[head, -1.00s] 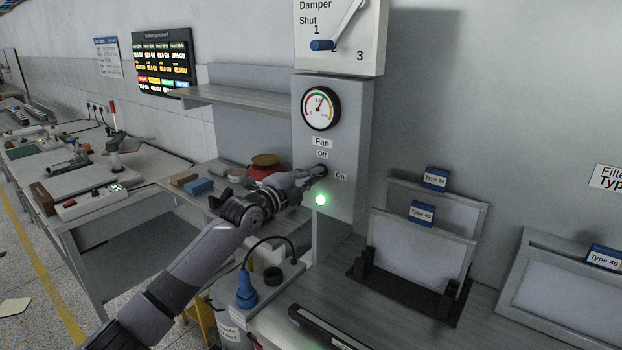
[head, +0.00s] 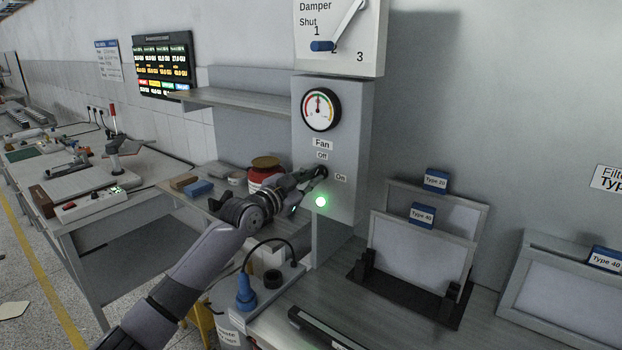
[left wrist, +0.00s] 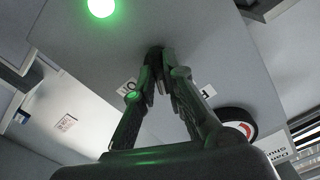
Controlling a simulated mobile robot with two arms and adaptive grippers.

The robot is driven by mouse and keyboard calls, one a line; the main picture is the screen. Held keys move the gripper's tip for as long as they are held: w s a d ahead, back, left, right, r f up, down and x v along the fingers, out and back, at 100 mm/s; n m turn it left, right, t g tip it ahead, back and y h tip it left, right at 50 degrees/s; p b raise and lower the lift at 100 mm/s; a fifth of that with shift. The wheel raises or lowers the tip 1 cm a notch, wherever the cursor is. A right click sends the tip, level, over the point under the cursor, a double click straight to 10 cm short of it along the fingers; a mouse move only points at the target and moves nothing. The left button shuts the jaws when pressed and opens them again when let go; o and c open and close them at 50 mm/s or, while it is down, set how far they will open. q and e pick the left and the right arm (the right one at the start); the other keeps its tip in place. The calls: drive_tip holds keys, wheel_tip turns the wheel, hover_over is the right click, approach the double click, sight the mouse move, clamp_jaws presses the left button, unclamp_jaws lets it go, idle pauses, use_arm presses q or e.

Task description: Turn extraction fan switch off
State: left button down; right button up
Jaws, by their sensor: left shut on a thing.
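The grey fan control box (head: 345,120) stands on the wall side, with "Fan", "Off" and "On" labels on its front. The small dark fan switch (head: 324,172) sits between the Off and On labels, mostly hidden by my fingertips. My left gripper (head: 318,175) reaches in from the left and is shut on the switch. In the left wrist view, both fingers of my left gripper (left wrist: 161,75) converge on the dark switch (left wrist: 157,52). A green lamp (head: 320,201) below the switch is lit. My right gripper is not in view.
A shelf (head: 240,97) juts out at the left. Framed filters (head: 420,250) stand on the bench at the right. A red jar (head: 262,175) is behind my wrist.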

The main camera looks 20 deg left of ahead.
use_arm(q)
drive_tip(key=n, duration=0.5)
drive_tip(key=shift+f+n+p, duration=0.1)
drive_tip(key=shift+n+p, duration=0.2)
idle(0.4)
drive_tip(key=c, duration=1.7)
unclamp_jaws()
drive_tip(key=shift+o, duration=0.2)
drive_tip(key=v, duration=1.2)
